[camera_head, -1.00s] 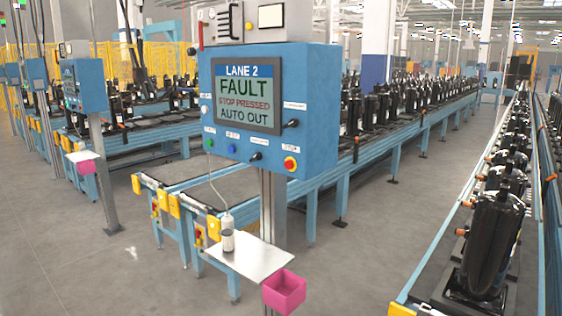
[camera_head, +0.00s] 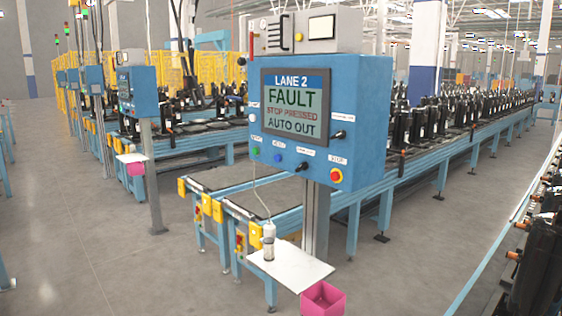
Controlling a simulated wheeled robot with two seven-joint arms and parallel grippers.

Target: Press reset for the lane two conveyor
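The blue lane two control box (camera_head: 365,110) stands on a grey post right of the picture's middle. Its screen (camera_head: 295,107) reads "LANE 2 FAULT STOP PRESSED AUTO OUT". Below the screen, from left to right, are a green button (camera_head: 255,151), a blue button (camera_head: 278,157), a black switch (camera_head: 302,166) and a red stop button (camera_head: 337,175) on a yellow ring. The small labels above them are hard to read; the blue one's may say reset. Another black switch (camera_head: 340,134) sits right of the screen. Neither of my grippers is in view.
A white shelf (camera_head: 297,276) with a bottle (camera_head: 268,241) and a pink bin (camera_head: 323,299) sit below the box. The lane two conveyor (camera_head: 410,165) runs behind it. Similar boxes (camera_head: 137,90) stand at left. The grey floor at front left is clear.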

